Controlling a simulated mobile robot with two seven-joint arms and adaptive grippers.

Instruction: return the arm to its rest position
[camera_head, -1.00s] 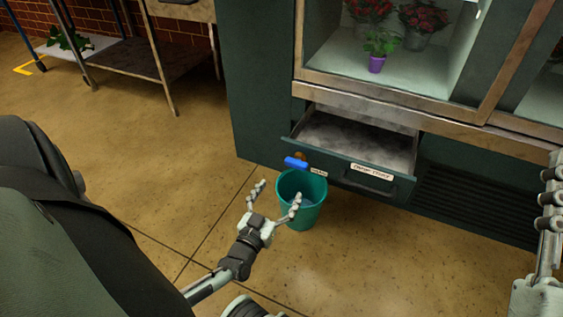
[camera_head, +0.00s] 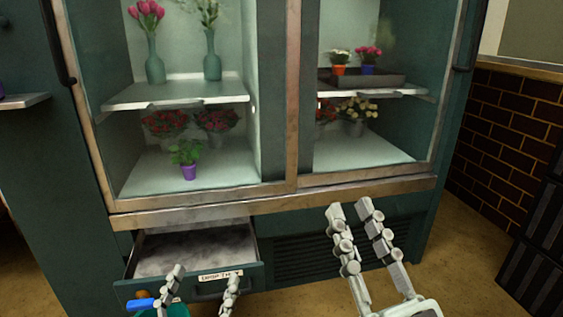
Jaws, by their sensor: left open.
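My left gripper (camera_head: 203,284) is low in the head view, in front of an open drawer. Its two fingers stand apart with nothing between them. My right gripper (camera_head: 350,211) is raised in front of the cabinet's lower vent, right of the drawer. Its fingers point up and away, with a narrow gap between the tips and nothing held. My arms behind both grippers are mostly out of frame.
The open drawer (camera_head: 195,247) juts from the flower cabinet (camera_head: 340,190). A teal bucket (camera_head: 178,311) and a blue-handled item (camera_head: 141,304) are partly visible below. Potted flowers and vases stand on the shelves. Floor is clear at right, beside dark crates (camera_head: 538,245).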

